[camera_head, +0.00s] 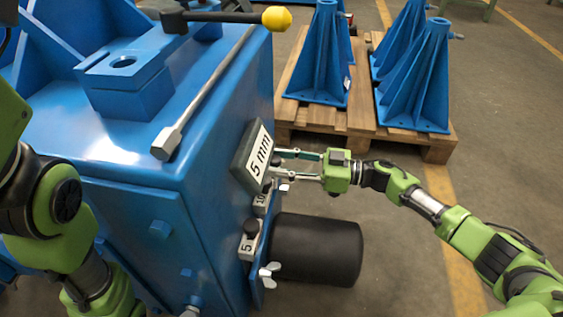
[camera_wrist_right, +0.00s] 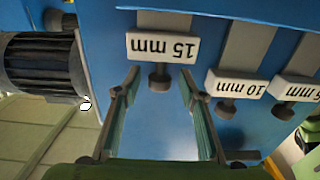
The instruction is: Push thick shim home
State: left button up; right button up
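The thick shim's white tag (camera_wrist_right: 162,47) reads 15 mm, upside down, in the right wrist view. A dark round knob (camera_wrist_right: 159,77) sticks out below it. In the head view, a dark block (camera_head: 242,152) with a white tag reading 5 mm, its front part possibly cut off, shows at the blue machine's right side. My right gripper (camera_wrist_right: 160,88) is open, its two fingers on either side of the knob with gaps visible. In the head view it (camera_head: 280,165) points left at the block. The shim's inner end is hidden. My left gripper is out of view.
The 10 mm tag (camera_wrist_right: 239,88) and 5 mm tag (camera_wrist_right: 298,90) sit beside the thick shim. A black motor cylinder (camera_head: 318,250) juts out below my right gripper. The blue machine (camera_head: 140,160) fills the left. A pallet (camera_head: 360,122) with blue stands is behind.

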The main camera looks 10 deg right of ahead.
jog(key=v, duration=1.2)
